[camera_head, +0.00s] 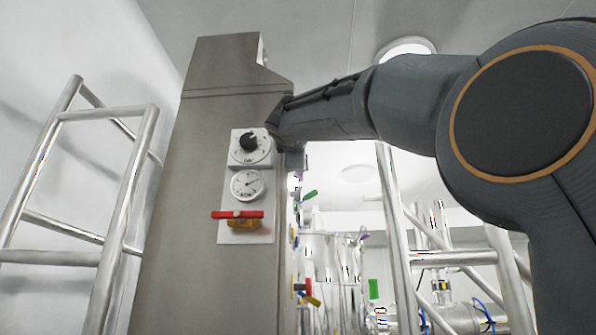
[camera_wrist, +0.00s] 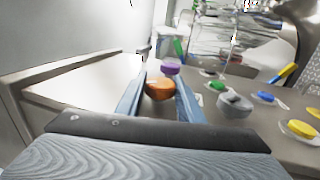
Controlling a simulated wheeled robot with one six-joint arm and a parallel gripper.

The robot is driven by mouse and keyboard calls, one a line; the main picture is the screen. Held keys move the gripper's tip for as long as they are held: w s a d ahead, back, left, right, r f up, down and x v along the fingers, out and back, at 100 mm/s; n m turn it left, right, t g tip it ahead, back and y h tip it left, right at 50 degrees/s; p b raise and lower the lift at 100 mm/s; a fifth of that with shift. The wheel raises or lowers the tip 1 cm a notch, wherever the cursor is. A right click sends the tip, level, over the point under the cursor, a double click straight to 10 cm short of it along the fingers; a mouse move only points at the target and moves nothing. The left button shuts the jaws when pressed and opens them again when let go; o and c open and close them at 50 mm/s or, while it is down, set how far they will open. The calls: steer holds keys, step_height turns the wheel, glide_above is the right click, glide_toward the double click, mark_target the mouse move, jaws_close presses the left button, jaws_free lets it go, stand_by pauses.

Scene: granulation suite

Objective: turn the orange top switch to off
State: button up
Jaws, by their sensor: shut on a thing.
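The orange top switch (camera_wrist: 158,86) is a round orange knob on the panel face in the wrist view. My gripper (camera_wrist: 160,92) has one blue-grey finger on each side of it and is shut on it. The fingers cover the knob's sides, and I cannot tell which way it points. In the head view my arm reaches to the upper right edge of the steel cabinet (camera_head: 205,200). The orange switch and my fingertips cannot be made out there.
A purple knob (camera_wrist: 171,67) sits just beyond the orange one. Green (camera_wrist: 217,86), grey (camera_wrist: 235,102), blue (camera_wrist: 263,96) and yellow (camera_wrist: 301,128) controls lie to the right. In the head view, a black dial (camera_head: 249,141), gauge (camera_head: 247,184) and red handle (camera_head: 237,214) are on the cabinet front.

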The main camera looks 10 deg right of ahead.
steer(key=shift+f+t+b, duration=0.15)
steer(key=shift+t+b, duration=0.35)
steer(key=shift+b, duration=1.25)
steer(key=shift+r+b, duration=0.2)
steer(key=shift+b, duration=0.25)
steer(key=o, duration=1.1)
steer(key=shift+c, duration=0.2)
steer(key=shift+s+f, duration=0.1)
steer(key=shift+s+a+f+b, duration=0.15)
steer(key=shift+s+a+b, duration=0.05)
steer(key=shift+s+b, duration=0.1)
steer(key=b+v, duration=0.3)
steer(key=v, duration=0.3)
steer(key=shift+s+f, duration=0.2)
steer(key=shift+s, duration=0.15)
